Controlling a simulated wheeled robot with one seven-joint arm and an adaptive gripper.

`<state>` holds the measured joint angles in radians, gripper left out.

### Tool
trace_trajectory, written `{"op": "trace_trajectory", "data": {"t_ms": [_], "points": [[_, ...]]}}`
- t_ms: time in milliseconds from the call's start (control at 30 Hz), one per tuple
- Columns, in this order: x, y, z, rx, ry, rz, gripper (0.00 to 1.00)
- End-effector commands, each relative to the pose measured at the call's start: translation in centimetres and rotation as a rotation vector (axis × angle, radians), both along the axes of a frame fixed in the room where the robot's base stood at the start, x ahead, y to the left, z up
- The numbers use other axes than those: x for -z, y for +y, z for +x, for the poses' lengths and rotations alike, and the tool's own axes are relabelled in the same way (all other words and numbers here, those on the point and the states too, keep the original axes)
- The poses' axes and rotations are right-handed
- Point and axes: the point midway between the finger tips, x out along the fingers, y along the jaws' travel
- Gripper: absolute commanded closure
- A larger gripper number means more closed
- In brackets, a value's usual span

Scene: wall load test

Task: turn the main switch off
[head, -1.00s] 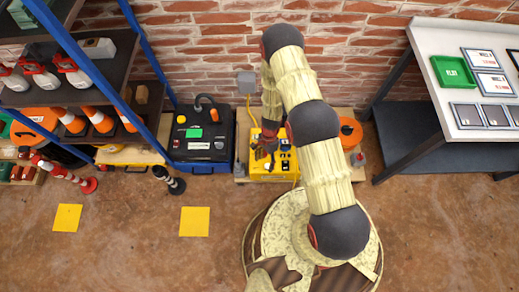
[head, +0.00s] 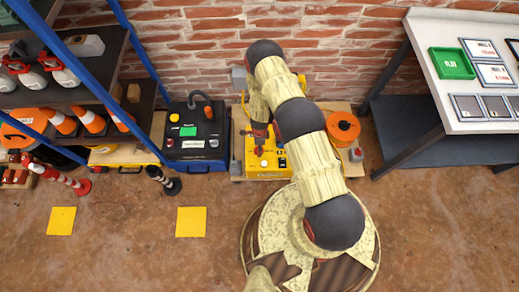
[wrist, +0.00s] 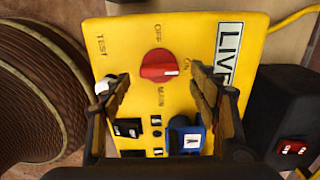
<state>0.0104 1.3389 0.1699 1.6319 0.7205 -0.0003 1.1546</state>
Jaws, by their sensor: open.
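The main switch is a red round knob (wrist: 159,66) on the top of a yellow box (wrist: 125,45). Its white line points right, toward the ON mark; OFF is printed above it and MAIN below. My gripper (wrist: 159,76) is open, with one finger on each side of the knob in the wrist view. I see gaps between the fingers and the knob; their height above the panel is hard to judge. In the head view the yellow box (head: 267,171) stands low by the brick wall, with my gripper (head: 258,149) over it, and my arm hides part of it.
The panel also bears a LIVE label (wrist: 229,47), a black rocker switch (wrist: 128,128) and a blue part (wrist: 187,136). An orange reel (head: 343,128) stands right of the box, a black case (head: 196,142) left. A bench (head: 418,60) is at right.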

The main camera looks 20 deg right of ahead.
Motion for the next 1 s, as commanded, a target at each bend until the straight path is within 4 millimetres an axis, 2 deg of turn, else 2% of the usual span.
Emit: {"op": "trace_trajectory", "data": {"t_ms": [33, 133, 500, 1000], "points": [[0.9, 0.0, -0.1, 0.000, 0.001, 0.000, 0.39], [1.6, 0.0, -0.1, 0.000, 0.001, 0.000, 0.39], [2.0, 0.0, 0.0, 0.000, 0.001, 0.000, 0.40], [1.9, 0.0, 0.0, -0.001, 0.001, 0.000, 0.68]]}}
